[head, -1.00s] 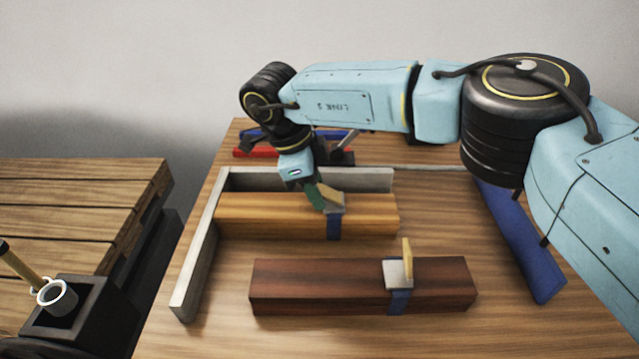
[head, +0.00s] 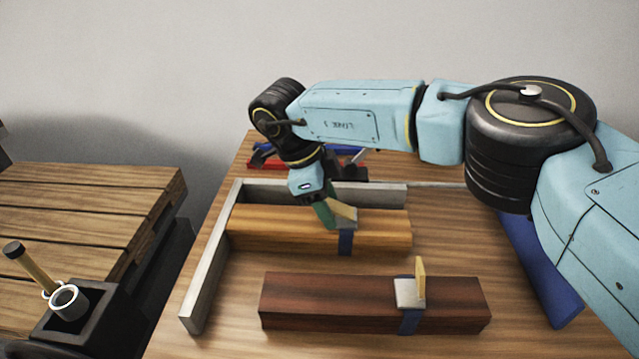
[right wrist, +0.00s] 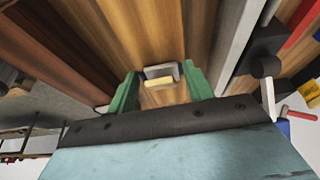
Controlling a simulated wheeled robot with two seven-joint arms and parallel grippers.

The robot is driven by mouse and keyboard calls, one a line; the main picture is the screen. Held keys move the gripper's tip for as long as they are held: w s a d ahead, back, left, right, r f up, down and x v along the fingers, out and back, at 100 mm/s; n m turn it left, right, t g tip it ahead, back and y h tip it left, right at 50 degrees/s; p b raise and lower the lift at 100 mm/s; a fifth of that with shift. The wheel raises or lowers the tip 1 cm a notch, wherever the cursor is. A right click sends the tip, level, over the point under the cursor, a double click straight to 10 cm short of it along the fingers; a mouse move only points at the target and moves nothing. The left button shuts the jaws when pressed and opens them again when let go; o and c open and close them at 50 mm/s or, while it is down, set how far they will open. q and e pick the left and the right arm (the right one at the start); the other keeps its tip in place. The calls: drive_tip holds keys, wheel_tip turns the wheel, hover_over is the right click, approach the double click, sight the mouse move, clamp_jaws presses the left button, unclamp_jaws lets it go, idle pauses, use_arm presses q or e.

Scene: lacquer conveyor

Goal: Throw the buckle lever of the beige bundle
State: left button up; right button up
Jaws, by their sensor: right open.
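The beige bundle (head: 290,228) is a light orange-brown block of wood lying along the grey corner fence on the table. A blue strap (head: 345,243) wraps it near its right end, with a grey buckle on top. The buckle's pale yellow lever (head: 345,212) is tilted in the head view and also shows in the right wrist view (right wrist: 158,83). My right gripper (right wrist: 163,90) is open, with its green fingers on either side of the lever and a gap to each. In the head view its fingers (head: 325,211) partly hide the buckle. My left gripper is not in view.
A dark red-brown bundle (head: 330,302) lies in front, its buckle lever (head: 420,278) upright. The grey fence (head: 210,270) runs along the left and back. A blue bar (head: 545,275) lies at the right. A slatted pallet (head: 90,210) and a cup (head: 68,300) are at the left.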

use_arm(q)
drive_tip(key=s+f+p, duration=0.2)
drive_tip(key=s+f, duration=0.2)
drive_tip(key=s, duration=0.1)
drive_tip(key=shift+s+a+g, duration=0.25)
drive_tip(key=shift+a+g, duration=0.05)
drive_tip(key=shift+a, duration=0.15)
use_arm(e)
drive_tip(key=v, duration=1.3)
